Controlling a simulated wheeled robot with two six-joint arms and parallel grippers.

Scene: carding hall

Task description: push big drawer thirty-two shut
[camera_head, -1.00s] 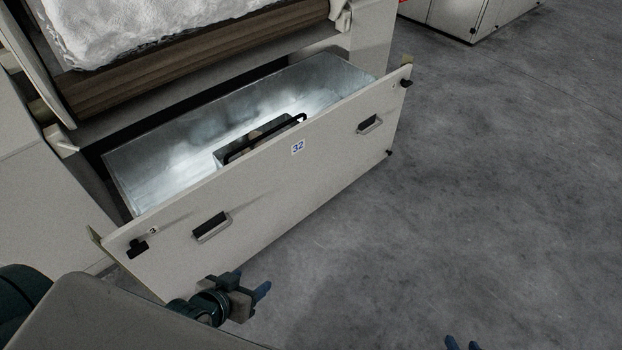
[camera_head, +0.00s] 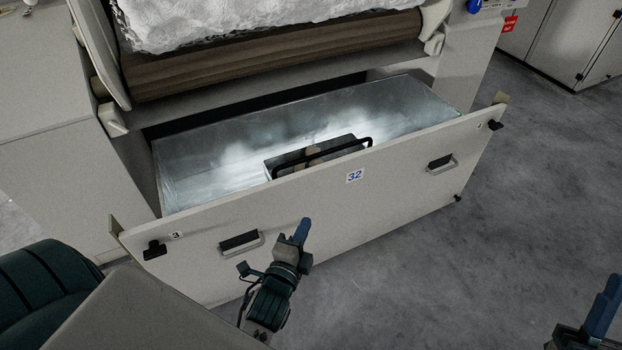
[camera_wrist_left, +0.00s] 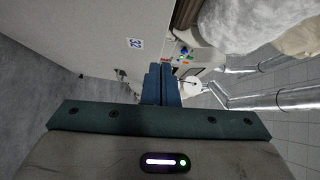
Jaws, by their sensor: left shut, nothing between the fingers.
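The big drawer thirty-two (camera_head: 380,215) stands open, its pale front panel well out from the machine. A white label "32" (camera_head: 354,176) is on the front; it also shows in the left wrist view (camera_wrist_left: 135,43). Two dark handles sit on the front, the left handle (camera_head: 241,242) and the right handle (camera_head: 441,163). My left gripper (camera_head: 301,231) is shut and empty, its blue fingers before the front, right of the left handle. I cannot tell whether it touches. In the left wrist view its fingers (camera_wrist_left: 161,82) are together. My right gripper (camera_head: 603,305) is partly cut off at lower right.
A metal box with a black handle (camera_head: 318,154) lies in the drawer. Above is a brown roller (camera_head: 260,68) with white fibre (camera_head: 230,22). Grey cabinets (camera_head: 570,40) stand at back right. The floor (camera_head: 500,235) right of the drawer is clear.

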